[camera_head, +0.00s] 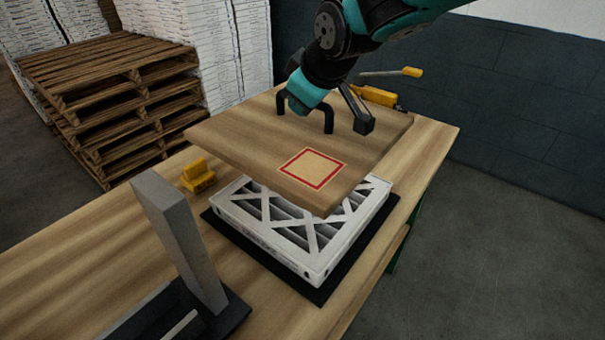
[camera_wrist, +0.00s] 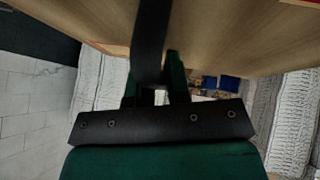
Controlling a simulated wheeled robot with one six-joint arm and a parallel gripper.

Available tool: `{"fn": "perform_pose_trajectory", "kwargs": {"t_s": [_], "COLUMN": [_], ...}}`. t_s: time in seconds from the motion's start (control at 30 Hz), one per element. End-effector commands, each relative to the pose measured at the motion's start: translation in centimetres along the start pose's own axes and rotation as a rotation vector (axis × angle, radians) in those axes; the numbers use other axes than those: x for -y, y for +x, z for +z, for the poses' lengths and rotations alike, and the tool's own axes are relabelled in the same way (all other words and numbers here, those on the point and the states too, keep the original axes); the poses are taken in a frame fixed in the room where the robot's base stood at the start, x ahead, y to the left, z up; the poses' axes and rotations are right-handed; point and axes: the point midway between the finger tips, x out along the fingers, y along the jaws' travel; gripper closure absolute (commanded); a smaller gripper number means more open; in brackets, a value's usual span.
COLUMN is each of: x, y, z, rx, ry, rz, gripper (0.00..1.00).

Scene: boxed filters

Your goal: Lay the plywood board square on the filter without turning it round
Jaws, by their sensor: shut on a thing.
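The plywood board (camera_head: 235,125) hangs over the white-framed filter (camera_head: 268,215), with a visible gap between them. It covers the filter's far part; the near side and near corner show. Their edges look roughly parallel. A red-outlined square (camera_head: 312,169) marks the board's near corner. My gripper (camera_head: 328,114) is shut at the dark handle on top of the board; the exact grip is partly hidden. In the wrist view, the board's wooden face (camera_wrist: 235,35) fills the upper part, behind my gripper (camera_wrist: 155,85).
The filter lies on a black mat (camera_head: 318,295) on a wooden table (camera_head: 70,255). A grey upright plate (camera_head: 178,235) on a black base stands at near left. A yellow block (camera_head: 197,176) sits left of the filter; a yellow-handled tool (camera_head: 378,97) lies behind the board. Stacked pallets (camera_head: 115,100) stand beyond.

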Motion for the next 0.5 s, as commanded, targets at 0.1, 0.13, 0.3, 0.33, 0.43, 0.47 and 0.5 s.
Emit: {"fn": "perform_pose_trajectory", "kwargs": {"t_s": [0.1,0.13,0.3,0.33,0.43,0.47,0.5], "x": [0.8,1.0,2.2,2.4,2.9,3.0,3.1], "y": [2.2,2.8,6.0,6.5,7.8,8.2,8.5], "z": [1.5,1.9,4.1,4.4,5.3,5.5,5.7], "rx": [0.002,0.001,0.002,0.0,-0.002,-0.002,-0.003], "ry": [0.0,0.0,-0.001,-0.001,-0.001,-0.001,-0.001], "rz": [-0.001,-0.001,-0.001,0.0,0.001,0.001,0.001], "gripper": [1.0,1.0,1.0,1.0,1.0,1.0,1.0]}}
